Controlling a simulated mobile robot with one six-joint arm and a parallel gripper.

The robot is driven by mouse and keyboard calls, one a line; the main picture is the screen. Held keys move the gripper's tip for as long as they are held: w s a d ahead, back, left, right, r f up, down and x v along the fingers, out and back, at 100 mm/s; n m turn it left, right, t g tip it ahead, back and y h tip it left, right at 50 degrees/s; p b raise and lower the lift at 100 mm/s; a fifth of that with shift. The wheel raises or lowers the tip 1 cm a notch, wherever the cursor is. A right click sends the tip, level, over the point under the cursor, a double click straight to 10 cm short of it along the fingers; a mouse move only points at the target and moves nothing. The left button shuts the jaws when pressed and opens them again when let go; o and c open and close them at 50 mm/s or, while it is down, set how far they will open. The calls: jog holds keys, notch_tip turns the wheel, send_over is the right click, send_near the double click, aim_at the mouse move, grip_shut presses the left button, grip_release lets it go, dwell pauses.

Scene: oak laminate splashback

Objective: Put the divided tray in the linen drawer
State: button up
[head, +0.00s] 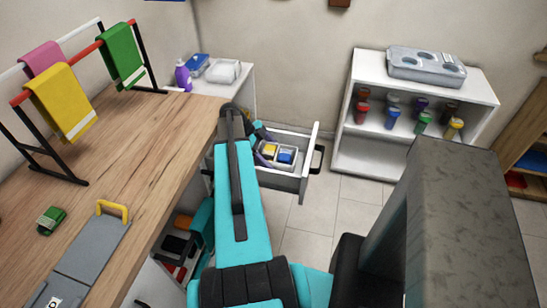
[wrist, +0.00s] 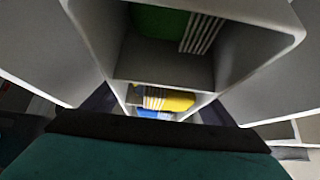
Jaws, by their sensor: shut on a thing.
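The linen drawer (head: 294,184) is pulled open beyond the wooden counter, its front and dark handle facing right. The light grey divided tray (head: 277,166) shows within the drawer's outline, with yellow and blue folded cloths in it. I cannot tell whether it rests on the drawer floor. In the wrist view the tray (wrist: 165,68) fills the middle, with green, yellow and blue cloths in separate compartments. My gripper (wrist: 160,112) is shut on the tray. In the head view my gripper (head: 263,143) is partly hidden behind my arm, as is part of the tray.
The counter (head: 150,125) holds a rack with pink, yellow and green towels, a green packet (head: 51,220) and a grey board with a yellow handle. A white shelf (head: 400,150) with several coloured jars stands right of the drawer. Floor between them is clear.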

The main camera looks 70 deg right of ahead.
jog(key=shift+f, duration=0.15)
jog(key=o, duration=1.4)
